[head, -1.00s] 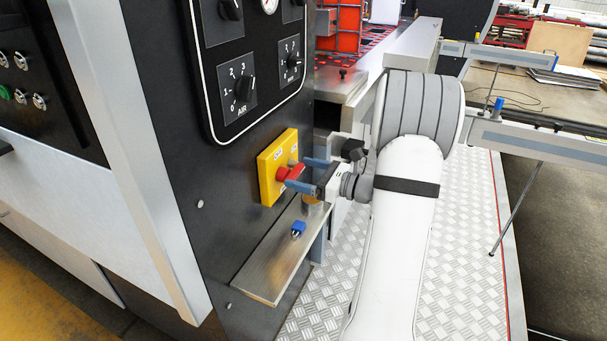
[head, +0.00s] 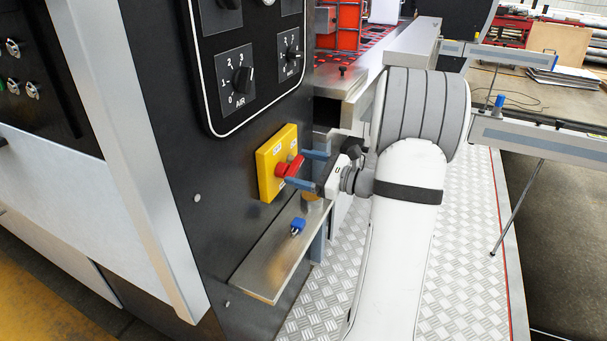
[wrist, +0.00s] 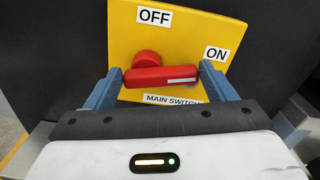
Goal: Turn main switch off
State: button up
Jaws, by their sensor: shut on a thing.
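The main switch is a yellow box (head: 267,178) on the dark machine panel; it also shows in the wrist view (wrist: 193,38). It bears the labels OFF, at upper left, ON, at right, and MAIN SWITCH, at the bottom. Its red handle (wrist: 158,77) lies nearly level in the wrist view, with a white stripe at its right end. A round red part shows behind the handle's left half. My gripper (wrist: 160,82) is shut on the red handle, one blue finger at each end. In the head view my gripper (head: 306,170) reaches the switch from the right.
A metal shelf (head: 262,262) juts out below the switch, with a small blue padlock-like item (head: 297,227) on it. Dials, one marked AIR (head: 238,79), sit above. A metal ledge (head: 345,85) is behind. Tread-plate floor (head: 465,250) lies to the right.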

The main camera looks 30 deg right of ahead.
jog(key=n+b, duration=0.3)
jog(key=shift+s+a+f+n, duration=0.15)
jog(key=shift+s+a+n, duration=0.1)
jog(key=shift+n, duration=0.15)
jog(key=n+b, duration=0.2)
jog(key=b, duration=0.1)
jog(key=n+b, duration=0.1)
jog(key=shift+s+a+n+b, duration=0.15)
jog(key=shift+a+n+b, duration=0.15)
jog(key=shift+b, duration=0.1)
jog(key=n+b, duration=0.2)
jog(key=b, duration=0.1)
jog(key=n+b, duration=0.2)
jog(key=b, duration=0.1)
jog(key=shift+s+a, duration=0.2)
jog(key=n+b, duration=0.1)
jog(key=b, duration=0.1)
jog(key=n+b, duration=0.2)
jog(key=shift+s+a, duration=0.15)
jog(key=shift+a, duration=0.05)
jog(key=shift+r+n, duration=0.2)
jog(key=shift+n, duration=0.2)
jog(key=o, duration=1)
jog(key=shift+r, duration=0.1)
